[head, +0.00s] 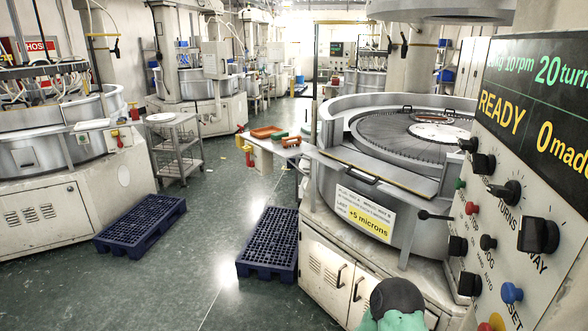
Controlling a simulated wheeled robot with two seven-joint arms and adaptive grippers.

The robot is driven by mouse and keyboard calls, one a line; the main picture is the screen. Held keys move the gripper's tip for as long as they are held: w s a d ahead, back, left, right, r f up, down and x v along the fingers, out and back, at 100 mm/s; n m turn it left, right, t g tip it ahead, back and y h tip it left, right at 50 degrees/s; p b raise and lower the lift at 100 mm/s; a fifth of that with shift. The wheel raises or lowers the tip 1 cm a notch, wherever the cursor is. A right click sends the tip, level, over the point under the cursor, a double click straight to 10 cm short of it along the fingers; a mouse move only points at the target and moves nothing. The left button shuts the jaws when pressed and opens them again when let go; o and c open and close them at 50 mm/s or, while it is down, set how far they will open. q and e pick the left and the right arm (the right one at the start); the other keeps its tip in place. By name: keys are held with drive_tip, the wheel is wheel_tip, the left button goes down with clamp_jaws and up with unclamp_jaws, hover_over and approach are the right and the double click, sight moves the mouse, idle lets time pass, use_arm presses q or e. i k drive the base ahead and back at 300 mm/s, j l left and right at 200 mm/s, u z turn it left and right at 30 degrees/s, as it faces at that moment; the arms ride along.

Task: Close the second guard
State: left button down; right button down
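The near lapping machine has a curved pale metal guard wall (335,115) around the left and back of its round plate (385,140). Its front side shows no raised wall above the flat ledge (385,172). I cannot tell which part is the second guard. A curved grey front panel (330,190) below the ledge carries a yellow and white sign (365,213) reading "+5 microns". A black-knobbed lever (432,215) sticks out at the front right. A green and black part of my arm shows at the bottom edge. Neither gripper is in view.
A control panel (530,200) with knobs, buttons and a display (540,95) reading "READY" fills the right side. Blue pallets (143,224) (270,243) lie on the green floor. The aisle between the pallets is clear.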

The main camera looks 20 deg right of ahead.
sight(428, 187)
drive_tip(key=i+z, duration=0.2)
drive_tip(key=i, duration=0.45)
drive_tip(key=i+z, duration=0.2)
drive_tip(key=i, duration=0.5)
drive_tip(key=i+j+z, duration=0.2)
drive_tip(key=i, duration=0.45)
